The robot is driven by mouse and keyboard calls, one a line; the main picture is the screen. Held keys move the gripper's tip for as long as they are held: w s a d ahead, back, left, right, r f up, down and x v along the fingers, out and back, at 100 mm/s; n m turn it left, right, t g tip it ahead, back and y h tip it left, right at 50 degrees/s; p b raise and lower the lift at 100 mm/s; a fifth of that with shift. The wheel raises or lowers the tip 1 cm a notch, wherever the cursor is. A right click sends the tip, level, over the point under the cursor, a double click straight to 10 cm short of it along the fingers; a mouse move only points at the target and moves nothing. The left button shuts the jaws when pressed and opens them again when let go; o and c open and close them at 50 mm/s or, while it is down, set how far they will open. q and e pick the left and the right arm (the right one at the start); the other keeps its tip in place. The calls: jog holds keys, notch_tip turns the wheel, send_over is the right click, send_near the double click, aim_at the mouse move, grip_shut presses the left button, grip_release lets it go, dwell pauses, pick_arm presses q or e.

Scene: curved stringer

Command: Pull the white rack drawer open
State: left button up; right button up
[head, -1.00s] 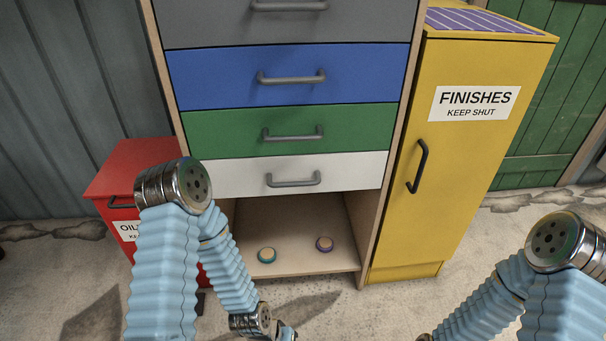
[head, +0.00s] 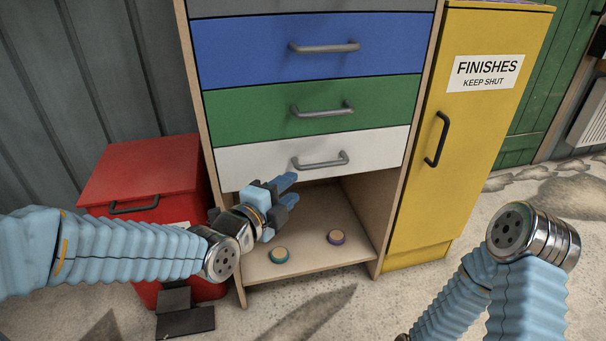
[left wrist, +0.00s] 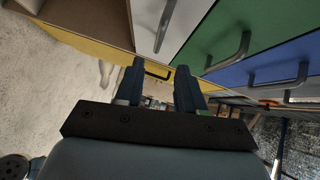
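The white rack drawer (head: 250,162) is the lowest drawer front in the rack and sits flush, shut. Its grey bar handle (head: 320,161) is clear of any gripper. In the left wrist view the white drawer (left wrist: 145,14) is at the top, with its handle (left wrist: 165,24) above and beyond the fingers. My left gripper (head: 288,190) is in front of the rack, a little below and left of the white handle, not touching it. The left wrist view shows its two fingers (left wrist: 160,82) apart with nothing between them. My right gripper is out of view; only the right arm shows.
Green (head: 245,112) and blue (head: 240,52) drawers sit above, both shut. An open shelf (head: 310,255) below holds two small round items. A red bin (head: 150,165) stands left, close to my left arm, and a yellow cabinet (head: 420,200) stands right.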

aim_at(320, 166)
pick_arm(q)
jog(key=x, duration=1.3)
jog(key=shift+w+d, duration=0.15)
jog(key=shift+d, duration=0.1)
jog(key=shift+f, duration=0.1)
grip_shut()
